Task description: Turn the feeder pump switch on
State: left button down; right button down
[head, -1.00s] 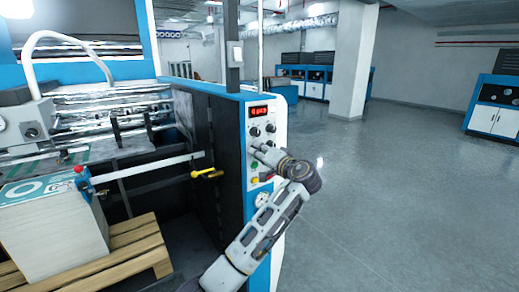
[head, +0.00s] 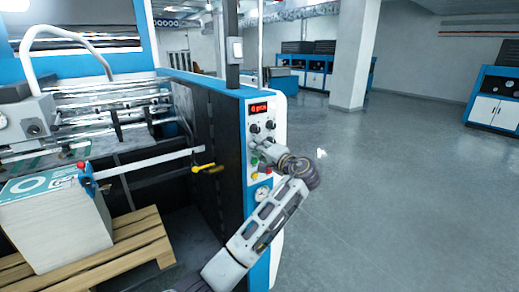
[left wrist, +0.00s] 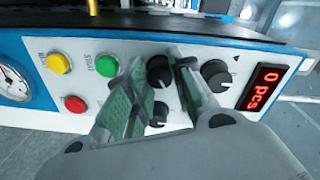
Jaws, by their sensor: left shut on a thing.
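The machine's control panel (head: 259,195) faces the right side of the head view, with a red display reading "0 pcs" (head: 259,108). My left gripper (head: 261,145) is at the panel, just below the upper pair of knobs. In the left wrist view its fingers (left wrist: 157,66) are on both sides of a black rotary knob (left wrist: 158,72), shut on it. Another black knob (left wrist: 157,113) sits beside it, partly behind a finger. A third knob (left wrist: 215,76) is nearer the display. I cannot read which knob is labelled feeder pump. My right gripper is not in view.
Green (left wrist: 107,65), yellow (left wrist: 59,63) and red (left wrist: 75,104) buttons sit close to my left fingers, with a gauge (left wrist: 12,82) beyond. A yellow-handled lever (head: 207,168) juts out left of the panel. The floor to the right is clear.

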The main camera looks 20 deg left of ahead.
pick_arm(q)
jog(key=c, duration=1.2)
grip_release()
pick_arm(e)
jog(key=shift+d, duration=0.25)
pick_arm(q)
jog(key=shift+d, duration=0.1)
jog(key=shift+v, duration=5.95)
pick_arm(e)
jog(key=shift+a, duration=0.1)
